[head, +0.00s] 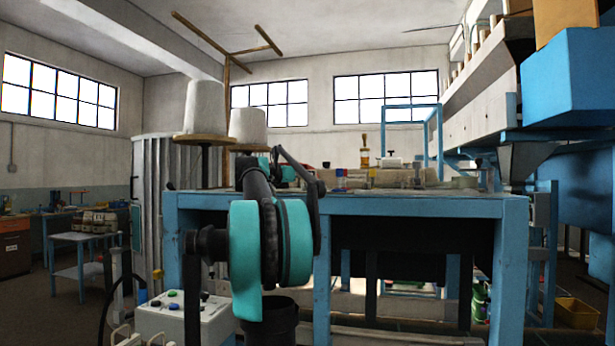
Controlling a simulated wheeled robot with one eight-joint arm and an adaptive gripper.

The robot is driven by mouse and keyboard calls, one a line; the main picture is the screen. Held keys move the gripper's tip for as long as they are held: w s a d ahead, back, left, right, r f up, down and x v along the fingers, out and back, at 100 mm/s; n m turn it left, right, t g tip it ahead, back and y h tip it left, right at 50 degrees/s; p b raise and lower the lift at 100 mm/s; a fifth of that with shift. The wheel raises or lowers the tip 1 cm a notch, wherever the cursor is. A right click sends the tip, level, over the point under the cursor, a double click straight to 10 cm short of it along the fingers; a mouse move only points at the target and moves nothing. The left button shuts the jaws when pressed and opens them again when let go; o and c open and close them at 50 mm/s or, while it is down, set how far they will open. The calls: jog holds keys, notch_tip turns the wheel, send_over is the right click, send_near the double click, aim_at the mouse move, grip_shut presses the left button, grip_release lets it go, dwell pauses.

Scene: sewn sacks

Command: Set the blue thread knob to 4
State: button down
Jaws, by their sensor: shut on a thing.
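My teal and dark arm (299,243) rises in front of the blue-framed table and reaches toward its top. The end of the arm is hidden behind its own links, so I cannot make out my gripper's fingers or what is between them. A small blue and red part (341,180) stands on the table's machine just right of the arm. I cannot tell whether it is the blue thread knob, and no number scale is readable.
A white control box (187,318) with small coloured knobs stands at lower left. A large blue machine (570,80) overhangs the right side. A yellow bin (577,313) sits on the floor.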

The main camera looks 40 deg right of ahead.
jog(key=shift+t, duration=0.3)
jog(key=shift+s+d+n+t+y, duration=0.1)
jog(key=shift+n+t+y, duration=0.3)
jog(key=shift+n+t, duration=0.45)
jog(key=shift+n+t+y, duration=1.1)
jog(key=shift+n+t, duration=0.35)
jog(key=shift+t, duration=0.7)
jog(key=c, duration=1.3)
grip_release()
jog(key=shift+c, duration=0.2)
